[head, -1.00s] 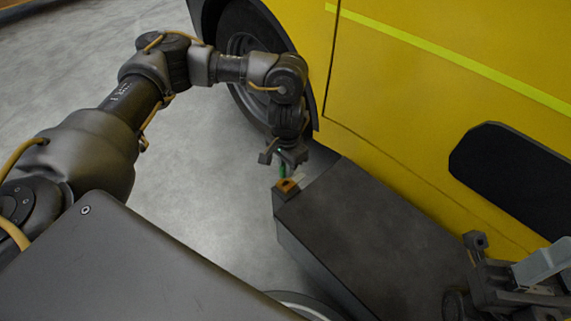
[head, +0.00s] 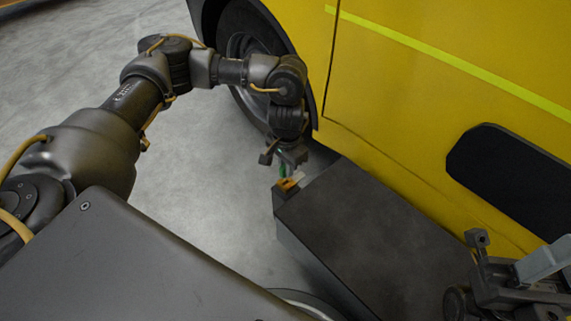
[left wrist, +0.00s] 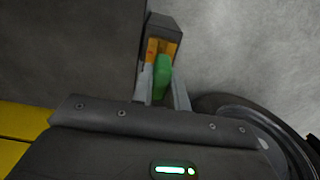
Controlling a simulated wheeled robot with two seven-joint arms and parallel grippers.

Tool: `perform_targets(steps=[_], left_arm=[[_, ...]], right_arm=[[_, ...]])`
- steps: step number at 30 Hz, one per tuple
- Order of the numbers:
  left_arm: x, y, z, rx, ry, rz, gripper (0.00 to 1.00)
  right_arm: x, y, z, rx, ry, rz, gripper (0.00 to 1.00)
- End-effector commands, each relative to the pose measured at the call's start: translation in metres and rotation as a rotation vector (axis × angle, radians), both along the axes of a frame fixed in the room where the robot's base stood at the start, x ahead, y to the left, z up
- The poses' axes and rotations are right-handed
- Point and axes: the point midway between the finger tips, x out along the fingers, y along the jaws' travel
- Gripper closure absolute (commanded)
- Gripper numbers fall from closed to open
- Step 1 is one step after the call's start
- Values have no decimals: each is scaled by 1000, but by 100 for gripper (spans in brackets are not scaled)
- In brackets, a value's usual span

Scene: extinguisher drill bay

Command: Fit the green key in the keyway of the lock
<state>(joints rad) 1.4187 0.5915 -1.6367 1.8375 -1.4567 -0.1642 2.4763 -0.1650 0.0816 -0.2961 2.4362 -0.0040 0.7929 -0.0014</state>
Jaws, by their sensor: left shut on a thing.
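The green key (head: 283,170) is held in my left gripper (head: 284,160), over the far-left corner of the dark box. In the left wrist view the green key (left wrist: 161,78) lies between the two grey fingers of my left gripper (left wrist: 163,88). The brass-orange lock (head: 288,184) is right below the key. In the left wrist view the lock (left wrist: 152,50) shows partly behind the key's end. The keyway is hidden, so I cannot tell whether the key's end is in it. My right gripper (head: 510,262) is at the lower right, apart from the lock; its jaw gap is unclear.
The long dark box (head: 370,225) carries the lock at its far-left end; its top is otherwise bare. A yellow vehicle (head: 420,110) with a black wheel (head: 243,75) stands close behind it. Open grey floor (head: 190,215) lies to the left.

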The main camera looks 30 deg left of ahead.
Motion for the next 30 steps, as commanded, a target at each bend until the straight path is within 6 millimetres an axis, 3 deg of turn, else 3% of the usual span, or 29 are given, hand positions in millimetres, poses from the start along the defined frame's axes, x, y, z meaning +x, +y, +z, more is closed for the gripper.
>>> perform_targets(steps=[30], left_arm=[[0, 0, -1, 0, 1, 0, 100]], right_arm=[[0, 0, 13, 0, 0, 0, 64]])
